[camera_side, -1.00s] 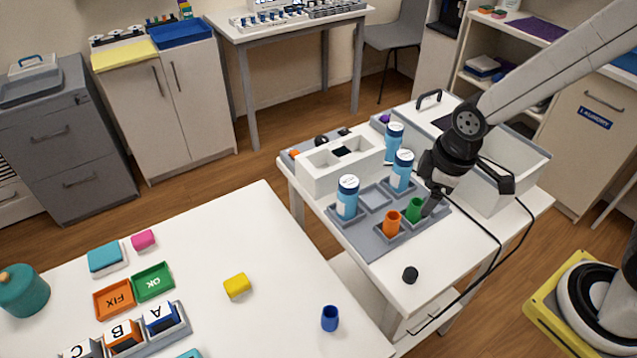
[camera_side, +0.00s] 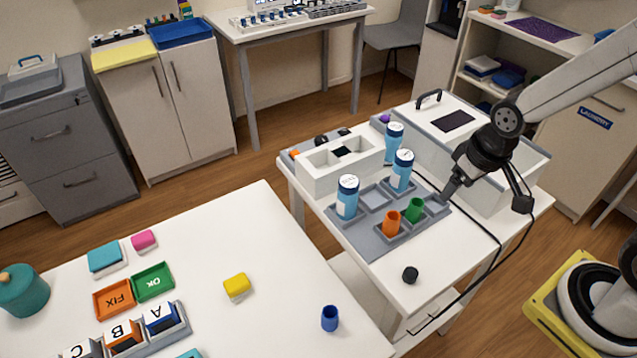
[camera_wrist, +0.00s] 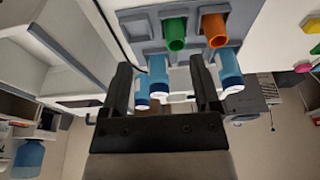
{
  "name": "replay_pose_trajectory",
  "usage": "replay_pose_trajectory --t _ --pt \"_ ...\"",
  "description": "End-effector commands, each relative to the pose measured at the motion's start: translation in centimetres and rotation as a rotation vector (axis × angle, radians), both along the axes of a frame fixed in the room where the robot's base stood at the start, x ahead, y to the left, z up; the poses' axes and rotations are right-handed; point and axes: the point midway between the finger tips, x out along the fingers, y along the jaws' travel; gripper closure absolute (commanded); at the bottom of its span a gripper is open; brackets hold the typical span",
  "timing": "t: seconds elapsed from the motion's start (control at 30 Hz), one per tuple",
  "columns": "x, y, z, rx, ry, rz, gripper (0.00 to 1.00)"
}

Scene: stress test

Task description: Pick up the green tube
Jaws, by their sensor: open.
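The green tube (camera_side: 414,210) stands upright in a compartment of the grey tray (camera_side: 369,243) on the small white table. The orange tube (camera_side: 392,223) stands in the compartment beside it. In the wrist view the green tube (camera_wrist: 175,35) is beyond the fingers, with the orange tube (camera_wrist: 214,30) to its right. My gripper (camera_side: 444,193) is just right of the green tube in the side view, above the tray's right edge and apart from the tube. In the wrist view my gripper (camera_wrist: 163,80) has its two fingers spread with nothing held between them.
Blue bottles with white labels (camera_side: 347,196) stand along the tray's back side. A white box with wells (camera_side: 338,163) is behind them. A black cap (camera_side: 410,275) lies at the table's front. A large grey-white bin (camera_side: 490,195) is close behind my gripper.

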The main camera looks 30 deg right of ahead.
Motion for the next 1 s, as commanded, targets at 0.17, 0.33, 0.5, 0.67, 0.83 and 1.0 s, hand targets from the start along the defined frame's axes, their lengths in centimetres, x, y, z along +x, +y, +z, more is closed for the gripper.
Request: replay_pose_trajectory --t 0.17,0.33,0.5,0.67,0.83,1.0 --pt "0.01 0.01 0.00 0.000 0.000 0.001 0.21" --pt "0.01 0.01 0.00 0.000 0.000 0.001 0.21" --pt "0.01 0.01 -0.01 0.000 0.000 0.002 0.24" --pt "0.01 0.01 -0.01 0.000 0.000 0.002 0.47" --pt "0.01 0.02 0.00 0.000 0.000 0.001 0.47" --pt "-0.23 -0.08 -0.28 0.012 0.019 -0.023 0.47"
